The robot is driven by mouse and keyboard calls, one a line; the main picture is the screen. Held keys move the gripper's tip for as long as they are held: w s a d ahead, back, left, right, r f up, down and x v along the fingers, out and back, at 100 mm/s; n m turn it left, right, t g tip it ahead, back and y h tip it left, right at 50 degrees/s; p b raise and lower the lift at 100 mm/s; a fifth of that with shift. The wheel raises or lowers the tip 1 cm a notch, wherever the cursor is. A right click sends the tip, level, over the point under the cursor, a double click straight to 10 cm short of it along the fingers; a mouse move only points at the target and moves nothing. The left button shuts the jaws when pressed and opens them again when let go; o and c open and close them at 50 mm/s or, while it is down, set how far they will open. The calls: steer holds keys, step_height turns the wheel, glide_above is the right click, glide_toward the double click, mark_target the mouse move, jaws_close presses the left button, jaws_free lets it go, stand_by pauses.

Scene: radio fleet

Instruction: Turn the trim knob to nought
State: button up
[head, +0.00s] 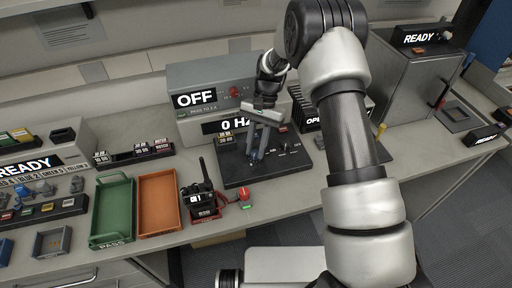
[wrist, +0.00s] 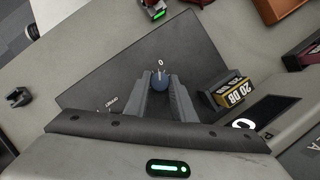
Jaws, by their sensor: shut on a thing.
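The trim knob (wrist: 160,98) is a small round blue-grey knob on a dark panel (wrist: 110,80), with a white 0 mark just beyond it in the wrist view. My gripper (wrist: 162,84) has its two grey fingers on either side of the knob, shut on it. In the head view my gripper (head: 256,158) points down onto the dark panel (head: 305,158), and its fingers hide the knob there. The display (head: 233,126) behind the panel reads 0 Hz. The knob's pointer cannot be made out.
A grey unit showing OFF (head: 195,99) stands behind the panel. A handheld radio (head: 199,198) stands at the front left, beside an orange tray (head: 159,203) and a green tray (head: 112,209). A yellow-and-black number block (wrist: 233,92) sits near my right finger in the wrist view.

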stand_by(0.3)
steer(key=o, duration=1.1)
steer(key=shift+c, duration=0.2)
steer(key=v, duration=1.7)
steer(key=shift+r+p, duration=0.15)
steer(key=shift+p, duration=0.25)
steer(key=shift+w+d, duration=0.1)
steer(key=shift+d, duration=0.05)
